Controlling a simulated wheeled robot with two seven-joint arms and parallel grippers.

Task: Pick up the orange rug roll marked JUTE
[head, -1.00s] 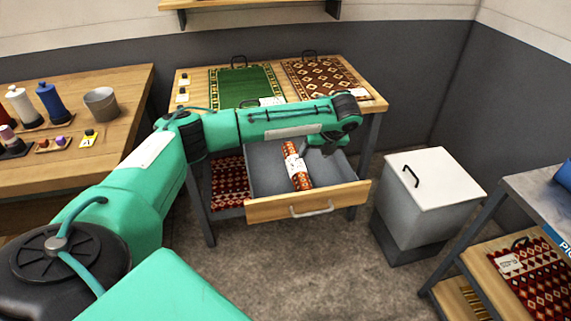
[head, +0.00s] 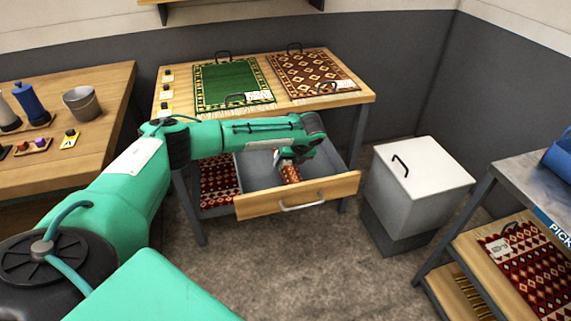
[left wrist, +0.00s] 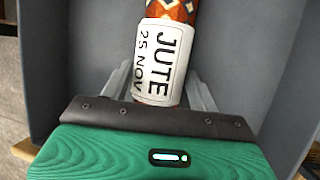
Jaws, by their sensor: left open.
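The orange patterned rug roll (head: 291,174) lies in the open drawer (head: 325,185) of the wooden table. In the left wrist view the roll (left wrist: 177,10) has a white label reading JUTE and 25 NOV. My left gripper (head: 289,160) is at the roll in the drawer and hides its upper part in the head view. In the left wrist view the gripper (left wrist: 167,75) is open, with one grey finger on each side of the labelled part. Whether the fingers touch the roll cannot be told. My right gripper is out of view.
Grey drawer walls surround the gripper closely. A green rug (head: 232,84) and a brown patterned rug (head: 312,74) lie on the tabletop (head: 170,118) above. A white-lidded bin (head: 425,172) stands to the right. The floor in front is clear.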

